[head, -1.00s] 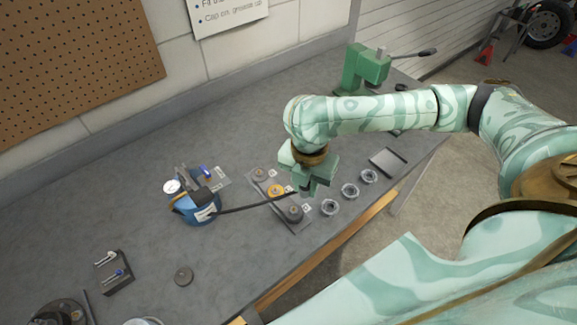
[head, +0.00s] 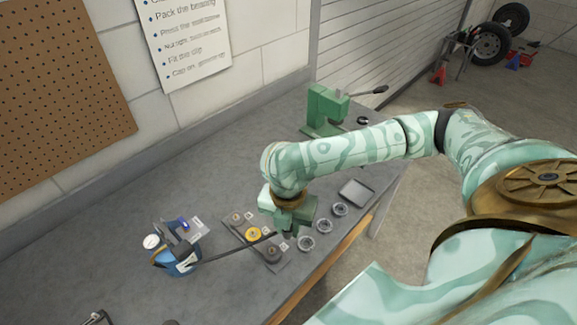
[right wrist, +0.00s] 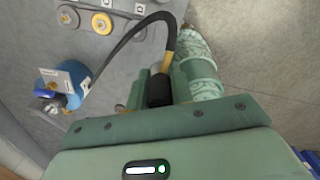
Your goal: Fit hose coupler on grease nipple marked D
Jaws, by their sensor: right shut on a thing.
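My right gripper (head: 289,228) is over the right edge of a dark plate (head: 235,224) with several round fittings, one of them orange-yellow (head: 253,233). It is shut on the hose coupler, whose brass-coloured end (right wrist: 169,63) shows between the jaws in the right wrist view. The black hose (head: 228,251) runs from there to the blue grease pump (head: 178,262). The gripper hides part of the plate in the head view. My left gripper is out of view.
Several open rings (head: 305,243) stand in a row right of the plate, near the bench's front edge. A shallow tray (head: 356,190) lies beyond them. A green press (head: 325,110) stands at the back.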

